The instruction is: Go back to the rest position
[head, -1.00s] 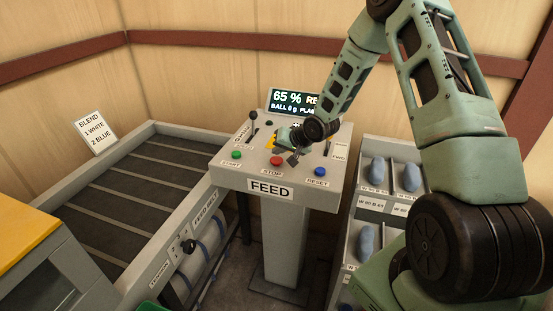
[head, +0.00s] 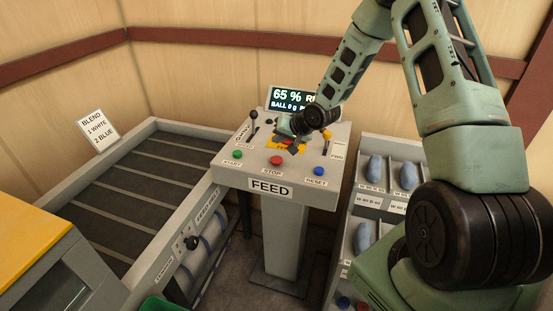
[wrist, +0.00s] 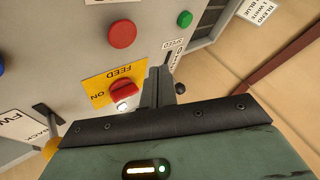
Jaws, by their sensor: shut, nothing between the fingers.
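My gripper (head: 291,148) hangs over the top of the grey FEED console (head: 229,178), above its yellow plate. In the wrist view my gripper (wrist: 160,78) is shut and empty, its fingers together. A red switch knob (wrist: 123,89) on the yellow FEED plate (wrist: 101,92) is just beside the fingers, with a small lit white lamp below it. I cannot tell whether the fingers touch the knob. My arm reaches in from the right in the head view.
Green, red (head: 276,160) and blue (head: 319,171) buttons line the console's front. Levers stand at its left (head: 253,122) and right. A display (head: 292,98) stands behind. A belt conveyor (head: 130,200) lies left. Bins with blue-grey pillows (head: 374,168) stand right.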

